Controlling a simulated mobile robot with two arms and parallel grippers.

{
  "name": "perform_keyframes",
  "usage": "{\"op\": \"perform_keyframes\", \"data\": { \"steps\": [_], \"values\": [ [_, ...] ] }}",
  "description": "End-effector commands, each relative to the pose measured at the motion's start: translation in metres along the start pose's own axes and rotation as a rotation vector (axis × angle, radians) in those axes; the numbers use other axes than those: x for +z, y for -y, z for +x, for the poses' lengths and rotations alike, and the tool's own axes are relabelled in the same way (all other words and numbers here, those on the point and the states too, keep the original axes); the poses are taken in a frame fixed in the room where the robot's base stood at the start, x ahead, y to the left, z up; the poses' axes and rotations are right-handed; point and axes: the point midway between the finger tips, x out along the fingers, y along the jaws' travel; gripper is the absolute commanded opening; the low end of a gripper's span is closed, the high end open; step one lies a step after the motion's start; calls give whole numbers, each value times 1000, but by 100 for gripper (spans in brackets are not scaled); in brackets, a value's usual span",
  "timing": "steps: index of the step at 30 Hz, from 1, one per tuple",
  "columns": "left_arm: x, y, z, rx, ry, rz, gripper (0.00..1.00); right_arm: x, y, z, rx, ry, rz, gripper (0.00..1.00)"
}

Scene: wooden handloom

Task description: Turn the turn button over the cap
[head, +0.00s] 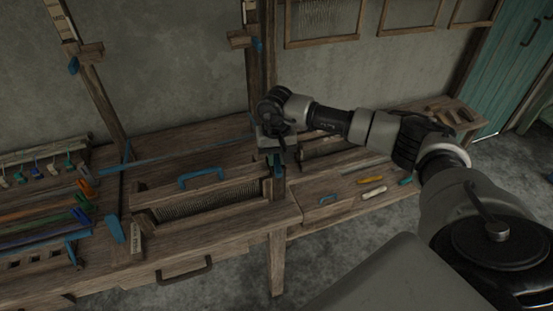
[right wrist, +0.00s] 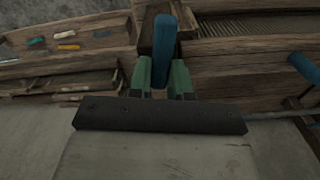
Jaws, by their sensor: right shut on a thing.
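The blue turn button (head: 278,171) is at the right end of the reed frame, below my right gripper (head: 274,156). In the right wrist view the button (right wrist: 164,45) is a long blue bar, near upright in the picture, on a wooden post. The green fingertips of my right gripper (right wrist: 163,80) are shut on its near end. The wooden cap (head: 150,192) is a long beam with a blue handle (head: 201,178), above the reed. In the right wrist view the cap (right wrist: 235,80) lies right of the button. My left gripper is not in view.
The loom's uprights (head: 256,70) rise behind my right gripper. Coloured tools (head: 372,180) lie on the bench at right. A rack with shuttle-like blue and orange pieces (head: 82,187) is at left. The grey floor in front is clear.

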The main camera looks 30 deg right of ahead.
Motion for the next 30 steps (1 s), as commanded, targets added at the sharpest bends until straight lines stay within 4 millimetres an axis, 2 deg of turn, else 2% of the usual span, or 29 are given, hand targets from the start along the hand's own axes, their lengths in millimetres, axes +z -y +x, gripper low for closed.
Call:
{"op": "perform_keyframes", "data": {
  "steps": [1,12,30],
  "values": [
    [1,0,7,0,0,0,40,-1,0,2,-1,-2,41,0],
    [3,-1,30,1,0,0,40,-1,3,2,-2,-2,391,0],
    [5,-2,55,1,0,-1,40,-4,6,0,-3,-3,958,0]
  ]
}}
